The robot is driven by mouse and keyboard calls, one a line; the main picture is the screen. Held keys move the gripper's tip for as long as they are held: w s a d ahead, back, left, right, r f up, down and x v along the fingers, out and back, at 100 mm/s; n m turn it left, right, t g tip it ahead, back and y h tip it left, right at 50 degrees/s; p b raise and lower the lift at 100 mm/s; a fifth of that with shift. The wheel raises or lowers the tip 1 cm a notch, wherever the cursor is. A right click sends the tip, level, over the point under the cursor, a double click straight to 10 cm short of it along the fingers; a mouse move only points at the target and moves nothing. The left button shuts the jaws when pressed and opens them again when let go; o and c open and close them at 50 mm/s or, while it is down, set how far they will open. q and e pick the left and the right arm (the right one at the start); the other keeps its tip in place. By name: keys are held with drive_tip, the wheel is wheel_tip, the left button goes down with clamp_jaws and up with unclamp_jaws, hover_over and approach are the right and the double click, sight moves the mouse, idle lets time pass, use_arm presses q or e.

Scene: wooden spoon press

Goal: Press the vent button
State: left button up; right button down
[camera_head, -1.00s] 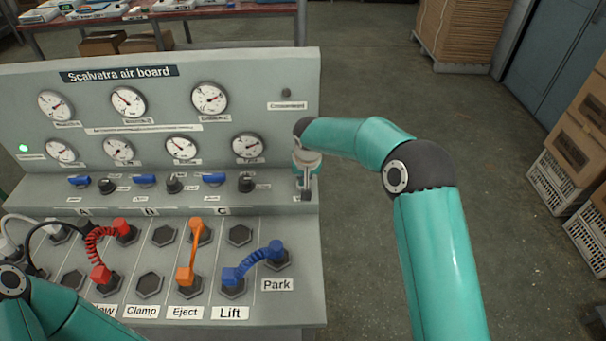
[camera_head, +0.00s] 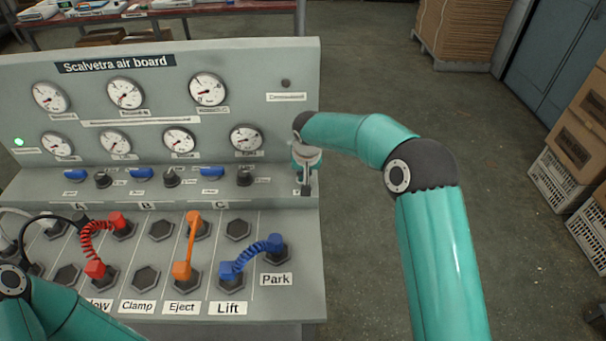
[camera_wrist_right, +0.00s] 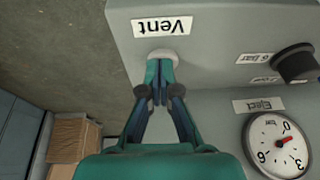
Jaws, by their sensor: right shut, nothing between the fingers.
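The vent button is a pale round button (camera_wrist_right: 170,55) beside the "Vent" label (camera_wrist_right: 162,27), which appears upside down in the right wrist view. My right gripper (camera_wrist_right: 160,68) is shut and empty. Its fingertips overlap the button's near edge in that view; I cannot tell whether they touch it or how far it is pressed. In the head view my right gripper (camera_head: 306,190) points down at the right end of the board's ledge and hides the button. My left arm shows at the lower left, but its gripper is out of view.
The air board (camera_head: 240,55) carries several gauges, black knobs (camera_head: 245,177) and blue levers. Red, orange and blue (camera_head: 252,258) hoses link sockets on the lower panel. A green lamp (camera_head: 19,142) is lit. Open floor (camera_head: 400,90) lies right of the board.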

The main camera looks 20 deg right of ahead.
drive_tip(key=shift+s+r, duration=0.1)
drive_tip(key=shift+s, duration=0.1)
drive_tip(key=r, duration=0.1)
drive_tip(key=r+p, duration=0.1)
drive_tip(key=r, duration=0.1)
drive_tip(key=shift+d+r+p, duration=0.15)
drive_tip(key=shift+d+p, duration=0.1)
drive_tip(key=shift+p, duration=0.1)
drive_tip(key=b+v, duration=0.2)
drive_tip(key=v, duration=0.8)
drive_tip(key=shift+r, duration=0.2)
drive_tip(key=shift+w, duration=0.15)
